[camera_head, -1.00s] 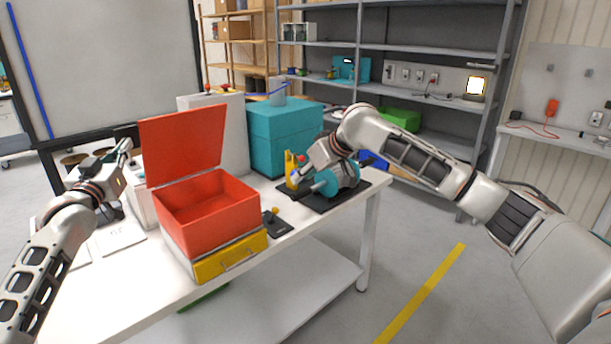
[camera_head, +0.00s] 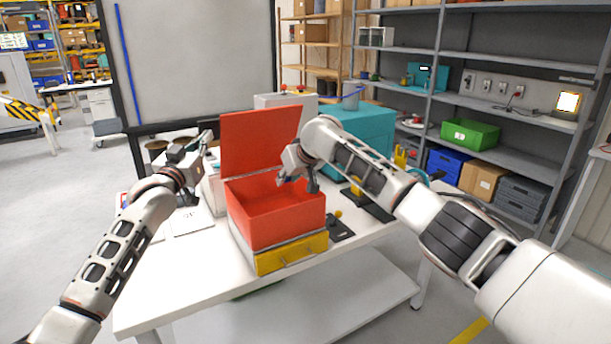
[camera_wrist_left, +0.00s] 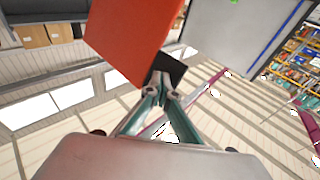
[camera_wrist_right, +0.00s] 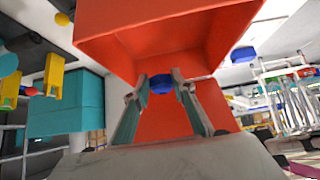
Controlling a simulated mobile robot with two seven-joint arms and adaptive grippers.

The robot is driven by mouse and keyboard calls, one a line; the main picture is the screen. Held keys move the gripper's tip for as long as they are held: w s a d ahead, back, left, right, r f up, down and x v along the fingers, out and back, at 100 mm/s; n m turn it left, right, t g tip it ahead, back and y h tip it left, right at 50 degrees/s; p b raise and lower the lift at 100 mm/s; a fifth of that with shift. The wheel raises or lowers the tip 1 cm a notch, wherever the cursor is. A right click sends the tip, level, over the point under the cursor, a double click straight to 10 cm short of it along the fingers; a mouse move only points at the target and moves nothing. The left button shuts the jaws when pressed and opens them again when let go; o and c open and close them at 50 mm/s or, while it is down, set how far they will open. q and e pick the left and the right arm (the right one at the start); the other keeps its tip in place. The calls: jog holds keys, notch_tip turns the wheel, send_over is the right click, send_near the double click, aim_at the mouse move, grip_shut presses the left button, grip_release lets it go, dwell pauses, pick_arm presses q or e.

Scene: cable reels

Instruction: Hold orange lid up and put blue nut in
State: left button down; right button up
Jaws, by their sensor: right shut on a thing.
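The orange box (camera_head: 275,225) stands open on the table, its orange lid (camera_head: 260,138) tilted up at the back. My left gripper (camera_head: 208,138) is beside the lid's left edge. In the left wrist view its fingers (camera_wrist_left: 163,88) are closed together beside a dark piece at the lid's corner (camera_wrist_left: 135,38); I cannot tell whether they touch the lid. My right gripper (camera_head: 283,182) is over the box opening. In the right wrist view it is shut on the blue nut (camera_wrist_right: 161,84), held between the fingertips in front of the orange box (camera_wrist_right: 165,40).
The box sits on a base with a yellow drawer (camera_head: 290,253). A black plate with a yellow knob (camera_head: 339,222) lies to its right. A teal box (camera_head: 355,130) stands behind. The white table (camera_head: 180,285) is clear at the front left.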

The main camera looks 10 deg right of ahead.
notch_tip(320, 180, down, 6)
dwell(0.6)
jog(key=o, duration=1.1)
jog(key=shift+r, duration=6.55)
jog(key=s+d, duration=0.3)
jog(key=s, duration=0.2)
jog(key=s+d+r, duration=0.1)
jog(key=s+d, duration=0.3)
jog(key=s, duration=0.2)
jog(key=s+d+r, duration=0.1)
jog(key=s+d, duration=0.2)
jog(key=s, duration=0.3)
jog(key=shift+s+d, duration=0.2)
jog(key=shift+d, duration=0.1)
